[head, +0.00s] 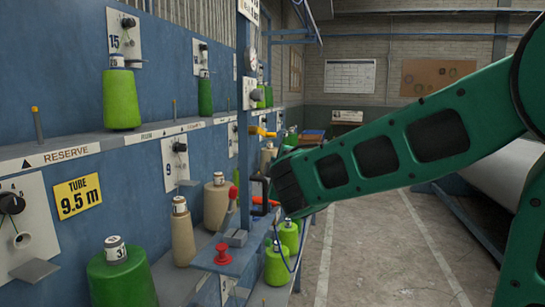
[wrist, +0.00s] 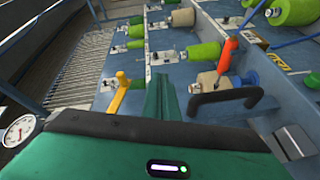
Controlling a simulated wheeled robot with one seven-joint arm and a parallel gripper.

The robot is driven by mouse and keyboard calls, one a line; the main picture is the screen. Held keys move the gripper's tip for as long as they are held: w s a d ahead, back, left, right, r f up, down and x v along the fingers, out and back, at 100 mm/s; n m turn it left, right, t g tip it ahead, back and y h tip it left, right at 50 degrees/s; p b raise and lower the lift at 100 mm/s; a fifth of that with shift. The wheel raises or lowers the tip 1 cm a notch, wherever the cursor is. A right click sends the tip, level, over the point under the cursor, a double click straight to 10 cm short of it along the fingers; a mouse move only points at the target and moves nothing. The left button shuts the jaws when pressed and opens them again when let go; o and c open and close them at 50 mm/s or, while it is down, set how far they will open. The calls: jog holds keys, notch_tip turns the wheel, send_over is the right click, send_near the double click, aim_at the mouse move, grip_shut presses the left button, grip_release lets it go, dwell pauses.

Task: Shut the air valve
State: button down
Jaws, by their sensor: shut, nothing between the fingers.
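A yellow lever handle (head: 262,131) sticks out from the blue post on the machine's front. It also shows in the wrist view (wrist: 119,92), left of my gripper.
A black bracket-shaped handle (wrist: 226,101) stands close right of my fingers. A pressure gauge (wrist: 18,130) is at the left. A red mushroom button (head: 222,254) and a red lever (head: 230,207) sit on the lower shelf. Green spools (head: 121,98) line the rack. The aisle floor (head: 375,245) is clear.

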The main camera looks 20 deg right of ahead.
jog(key=s+a+f, duration=0.1)
jog(key=s, duration=0.5)
jog(key=shift+f, duration=0.3)
jog(key=shift+d, duration=0.1)
jog(key=s+d+f+m+g+h, duration=0.1)
jog(key=s+d+f+m+g, duration=0.3)
jog(key=s+d+f+m, duration=0.25)
jog(key=s+d+f+m+g+h, duration=0.1)
jog(key=s+d+f+m+g, duration=0.35)
jog(key=d+f, duration=0.45)
jog(key=s+f+m+g+y, duration=0.2)
jog(key=s, duration=0.6)
jog(key=s+f+m+g+y, duration=0.1)
jog(key=s+f+m+g, duration=0.2)
jog(key=s, duration=0.5)
jog(key=s+f+m+g+y, duration=0.2)
jog(key=s+m+g, duration=0.1)
jog(key=s, duration=0.6)
jog(key=shift+a+f+y, duration=0.25)
jog(key=shift+y, duration=0.05)
jog(key=shift+s+g, duration=0.1)
jog(key=shift+g, duration=0.15)
